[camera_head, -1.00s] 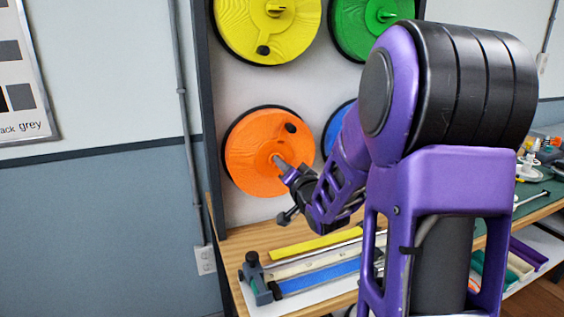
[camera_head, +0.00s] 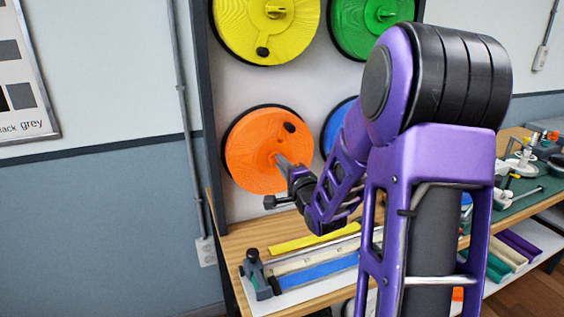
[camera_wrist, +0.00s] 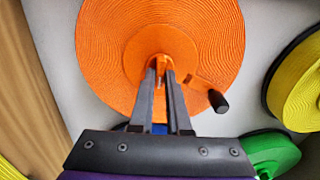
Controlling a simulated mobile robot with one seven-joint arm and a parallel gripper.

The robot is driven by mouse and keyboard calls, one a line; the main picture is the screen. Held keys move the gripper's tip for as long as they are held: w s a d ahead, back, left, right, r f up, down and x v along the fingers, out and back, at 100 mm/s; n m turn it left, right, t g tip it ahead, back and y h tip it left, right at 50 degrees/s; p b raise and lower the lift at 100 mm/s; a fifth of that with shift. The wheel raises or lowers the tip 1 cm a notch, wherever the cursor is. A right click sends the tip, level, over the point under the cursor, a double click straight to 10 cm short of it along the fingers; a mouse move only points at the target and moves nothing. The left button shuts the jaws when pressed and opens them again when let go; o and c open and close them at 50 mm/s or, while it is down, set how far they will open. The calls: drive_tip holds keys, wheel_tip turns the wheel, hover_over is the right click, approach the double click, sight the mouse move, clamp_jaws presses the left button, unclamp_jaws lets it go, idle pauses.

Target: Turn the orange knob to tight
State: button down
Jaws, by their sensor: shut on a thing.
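The orange knob is the handle at the middle of a round orange strap reel (camera_head: 250,160) on the wall board. In the wrist view the orange reel (camera_wrist: 205,45) fills the upper middle. The small orange knob (camera_wrist: 160,62) sits at its centre, between my fingertips. My gripper (camera_head: 277,158) reaches the reel's centre from the lower right in the head view. In the wrist view my gripper (camera_wrist: 160,68) is shut on the knob, with both fingers along its sides. A black peg (camera_wrist: 217,101) stands out near the reel's rim. Much of the knob is hidden by the fingers.
A yellow reel (camera_head: 265,25) and a green reel (camera_head: 370,20) hang above. A blue reel (camera_head: 338,120) is partly behind my arm. Below is a wooden bench (camera_head: 233,243) with a clamp (camera_head: 255,272) and long strips. Free wall lies to the left.

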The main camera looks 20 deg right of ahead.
drive_tip(key=shift+m, duration=0.3)
drive_tip(key=shift+r, duration=0.1)
drive_tip(key=c, duration=0.9)
unclamp_jaws()
